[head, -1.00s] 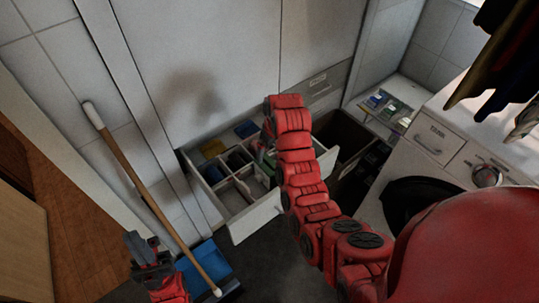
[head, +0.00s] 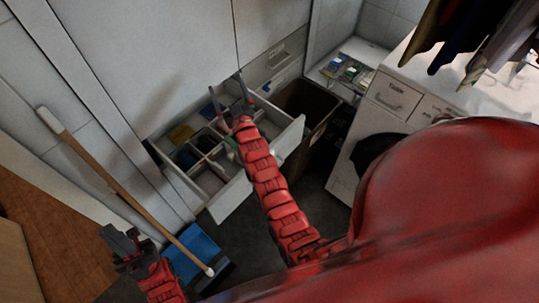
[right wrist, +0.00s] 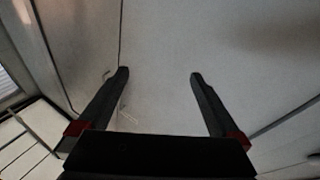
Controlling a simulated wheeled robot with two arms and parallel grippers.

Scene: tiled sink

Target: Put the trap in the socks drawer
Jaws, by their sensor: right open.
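The open drawer (head: 236,197) juts from the white cabinet and is divided into compartments holding dark and coloured items, perhaps socks. My right gripper (head: 229,97) is above the drawer's back part, fingers spread and pointing up toward the cabinet front. In the right wrist view my right gripper (right wrist: 160,76) is open with nothing between its fingers, facing a plain pale panel. My left gripper (head: 122,243) is low at the left, near the broom; its jaw gap is unclear. I cannot make out the trap; my right arm hides part of the drawer.
A wooden-handled broom (head: 118,185) leans on the left wall by a blue dustpan (head: 192,252). A dark open bin (head: 305,103) is right of the drawer. A white washing machine (head: 395,95) stands further right, with clothes hanging above. Small packets (head: 345,68) lie on a shelf.

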